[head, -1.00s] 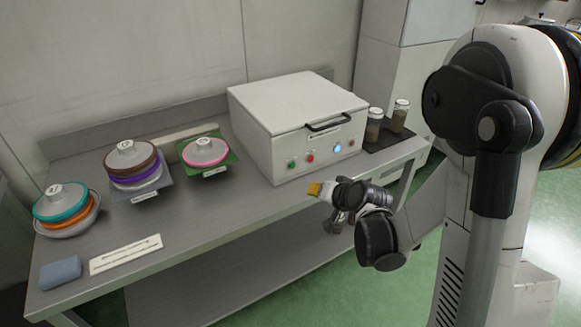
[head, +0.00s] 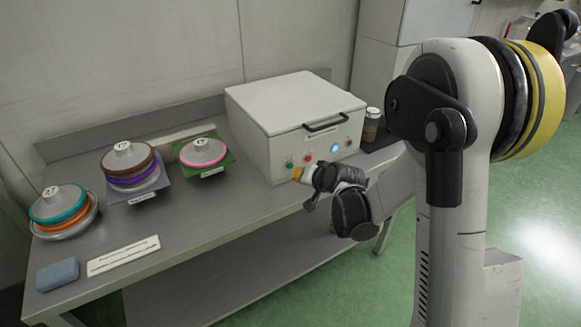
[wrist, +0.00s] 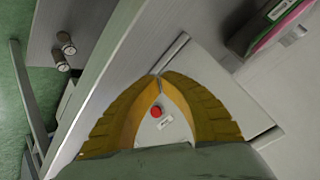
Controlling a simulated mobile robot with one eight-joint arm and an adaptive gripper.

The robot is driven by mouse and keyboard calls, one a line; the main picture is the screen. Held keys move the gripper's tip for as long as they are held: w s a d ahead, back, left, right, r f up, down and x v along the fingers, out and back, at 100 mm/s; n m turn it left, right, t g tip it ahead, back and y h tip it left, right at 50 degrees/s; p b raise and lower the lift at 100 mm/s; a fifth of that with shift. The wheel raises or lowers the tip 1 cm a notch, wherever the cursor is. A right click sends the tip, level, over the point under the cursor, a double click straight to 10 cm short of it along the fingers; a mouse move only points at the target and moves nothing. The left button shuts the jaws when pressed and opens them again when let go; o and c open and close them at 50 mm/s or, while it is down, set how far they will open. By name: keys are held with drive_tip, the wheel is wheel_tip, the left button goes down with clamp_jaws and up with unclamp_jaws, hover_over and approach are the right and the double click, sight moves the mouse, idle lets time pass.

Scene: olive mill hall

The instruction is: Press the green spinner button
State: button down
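The white spinner box (head: 290,115) stands at the right end of the bench with its lid down. The green button (head: 290,162) is at the left of its front panel. Beside it are a red button (head: 308,158), a blue-lit button (head: 335,149) and a grey knob (head: 348,143). My gripper (head: 299,173) is just in front of the panel's left part, slightly below the green and red buttons. In the wrist view, its yellow fingers meet at the tips (wrist: 158,76), with nothing seen held. The red button (wrist: 156,111) shows between them; I cannot make out the green one there. Contact cannot be told.
The bench (head: 215,215) has bare room left of the box. Ringed stacks stand at left, including one on a green mat (head: 227,158). A paper strip (head: 124,256) and a blue block (head: 57,275) lie near the front. A jar (head: 371,122) stands right of the box.

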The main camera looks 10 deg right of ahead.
sight(291, 172)
drive_tip(key=shift+w+a, duration=0.25)
drive_tip(key=shift+w, duration=0.45)
drive_tip(key=shift+w, duration=0.15)
idle(0.9)
drive_tip(key=shift+w+a, duration=0.1)
drive_tip(key=shift+w, duration=0.2)
drive_tip(key=shift+w+a, duration=0.15)
drive_tip(key=shift+w, duration=0.2)
idle(0.6)
drive_tip(key=shift+s, duration=0.1)
drive_tip(key=shift+s+d, duration=0.25)
drive_tip(key=shift+s, duration=0.45)
drive_tip(key=shift+s+d, duration=0.25)
drive_tip(key=shift+s, duration=0.55)
drive_tip(key=shift+s+d, duration=0.3)
drive_tip(key=shift+s, duration=0.5)
drive_tip(key=shift+s+d, duration=0.25)
drive_tip(key=shift+s, duration=0.55)
